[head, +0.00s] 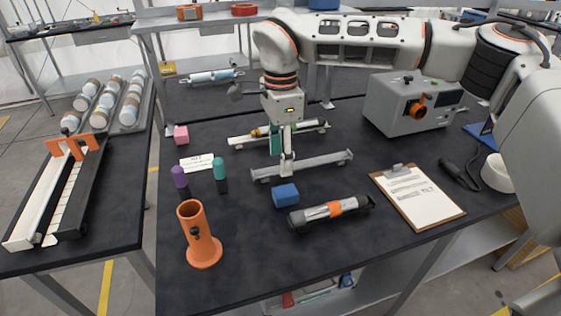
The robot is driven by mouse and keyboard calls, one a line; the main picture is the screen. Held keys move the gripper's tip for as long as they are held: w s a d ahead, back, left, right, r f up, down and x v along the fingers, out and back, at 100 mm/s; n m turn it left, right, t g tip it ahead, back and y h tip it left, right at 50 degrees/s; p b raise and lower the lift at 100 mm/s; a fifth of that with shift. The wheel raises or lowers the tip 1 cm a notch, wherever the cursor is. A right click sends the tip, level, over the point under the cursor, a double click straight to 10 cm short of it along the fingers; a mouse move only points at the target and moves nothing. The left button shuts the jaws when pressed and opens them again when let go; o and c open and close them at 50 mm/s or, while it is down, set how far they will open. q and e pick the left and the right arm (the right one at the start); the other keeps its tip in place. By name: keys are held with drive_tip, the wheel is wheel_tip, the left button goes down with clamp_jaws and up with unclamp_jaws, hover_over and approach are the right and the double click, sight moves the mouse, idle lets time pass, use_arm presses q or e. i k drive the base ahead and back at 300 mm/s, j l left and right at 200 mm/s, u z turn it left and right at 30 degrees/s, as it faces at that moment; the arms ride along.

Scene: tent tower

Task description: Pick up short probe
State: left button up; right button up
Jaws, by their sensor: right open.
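No label marks which rod is the short probe. A slim rod (308,127) with yellowish, white and dark parts lies on a light rail at mid-table. A thicker silver cylinder (318,211) with an orange band lies in a dark cradle nearer the front. My right gripper (286,168) points down, open, over an empty-looking grey rail (328,162) between the two. It overlaps part of the slim rod in the picture; I cannot tell whether it touches the rail. Nothing shows held in it. My left gripper is not in view.
An orange tube stand (197,236), purple-capped (180,181) and teal-capped (220,174) cylinders and a blue block (285,195) stand near the front left. A clipboard (416,196) and a grey instrument box (388,105) are at the right. The front table strip is mostly clear.

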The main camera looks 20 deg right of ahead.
sight(337, 208)
drive_tip(key=k, duration=1)
